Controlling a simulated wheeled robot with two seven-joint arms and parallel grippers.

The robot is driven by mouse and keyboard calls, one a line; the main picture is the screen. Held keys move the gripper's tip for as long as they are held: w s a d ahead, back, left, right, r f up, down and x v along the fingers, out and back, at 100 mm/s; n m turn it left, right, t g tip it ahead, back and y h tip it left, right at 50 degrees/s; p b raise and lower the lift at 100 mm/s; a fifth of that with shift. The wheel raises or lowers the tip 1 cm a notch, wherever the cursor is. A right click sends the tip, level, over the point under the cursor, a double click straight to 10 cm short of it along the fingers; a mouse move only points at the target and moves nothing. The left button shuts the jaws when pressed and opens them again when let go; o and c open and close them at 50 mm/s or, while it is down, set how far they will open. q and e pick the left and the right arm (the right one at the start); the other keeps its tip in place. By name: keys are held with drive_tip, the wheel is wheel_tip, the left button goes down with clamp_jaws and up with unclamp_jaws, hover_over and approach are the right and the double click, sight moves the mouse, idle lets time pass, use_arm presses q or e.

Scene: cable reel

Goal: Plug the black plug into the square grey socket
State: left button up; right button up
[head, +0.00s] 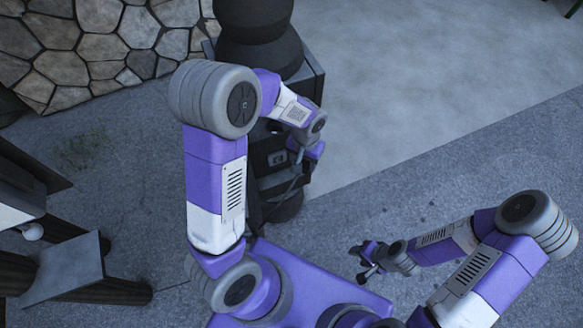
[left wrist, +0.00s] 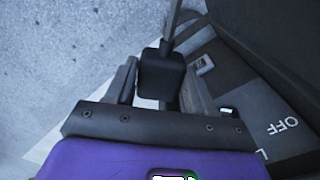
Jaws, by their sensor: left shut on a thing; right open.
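The black plug (left wrist: 162,75) is between the two fingers of my left gripper (left wrist: 160,82) in the left wrist view, with its cable running up out of the picture. My left gripper is shut on it. A small square grey socket (left wrist: 203,64) sits on the dark panel just right of the plug; the plug is apart from it. In the head view the socket (head: 277,158) shows on the front of the black machine, and my left gripper (head: 295,145) is beside it, mostly hidden by my wrist. My right gripper (head: 369,262) is open and empty, low over the floor.
The dark machine (head: 315,88) stands behind my left arm. Its panel carries an OFF label (left wrist: 283,127). A thin cable (head: 283,195) hangs in front of it. A stone wall (head: 90,45) is at the back left, a grey bench (head: 70,270) at the left. Floor at right is clear.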

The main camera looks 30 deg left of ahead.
use_arm(q)
drive_tip(key=shift+s+r, duration=0.1)
drive_tip(key=shift+s, duration=0.2)
drive_tip(key=shift+s+a+f, duration=0.1)
drive_tip(key=shift+f, duration=0.2)
drive_tip(key=s+a+f+m+g+y+b, duration=0.1)
drive_tip(key=a+f+m+g+y+b, duration=0.2)
drive_tip(key=a+f+m, duration=0.4)
drive_tip(key=s+a+f+m+g+y+b, duration=0.2)
drive_tip(key=a+f+m+y+b, duration=0.15)
drive_tip(key=f, duration=0.55)
drive_tip(key=w+d+f+m+t+y+b, duration=0.2)
drive_tip(key=w+f+m+t+y+b, duration=0.4)
drive_tip(key=f+m+t, duration=0.6)
drive_tip(key=w+m+t+y, duration=0.1)
drive_tip(key=w+m+t, duration=0.1)
drive_tip(key=m+t, duration=0.1)
drive_tip(key=shift+d+f+m+t+b, duration=0.35)
drive_tip(key=shift+d+t+b, duration=0.05)
drive_tip(key=shift+t, duration=0.5)
use_arm(e)
wheel_tip(320, 180, down, 13)
drive_tip(key=shift+s, duration=0.25)
use_arm(q)
drive_tip(key=shift+w, duration=0.1)
use_arm(e)
drive_tip(key=shift+f, duration=0.1)
